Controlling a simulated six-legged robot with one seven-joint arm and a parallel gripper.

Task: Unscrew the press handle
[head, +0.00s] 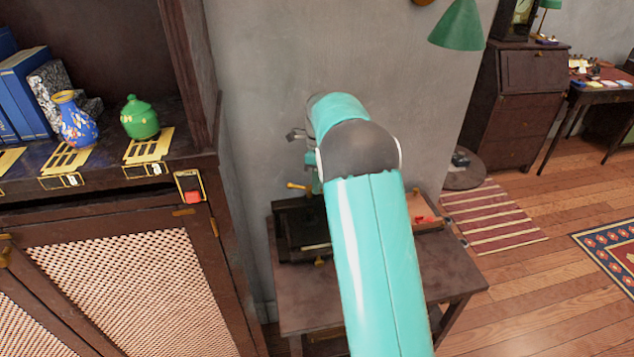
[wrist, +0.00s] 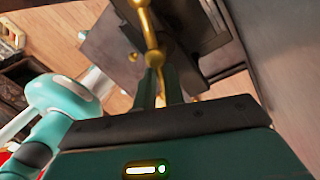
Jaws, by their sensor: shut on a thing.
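The press (head: 300,230) is a dark block with brass fittings on a small table, partly hidden behind my arm in the head view. Its brass press handle (head: 297,186) shows as a short bar above the block. In the wrist view the press handle (wrist: 150,25) is a brass rod with a rounded knob, running down between my fingers. My gripper (wrist: 159,70) has its two green fingers shut on the handle. In the head view my arm hides most of the gripper.
The small dark table (head: 440,275) also carries a wooden tray (head: 425,212) with red bits at its right. A cabinet (head: 130,280) with a blue vase (head: 75,122) and a green jar (head: 139,118) stands close on the left. A grey wall is behind; open floor lies right.

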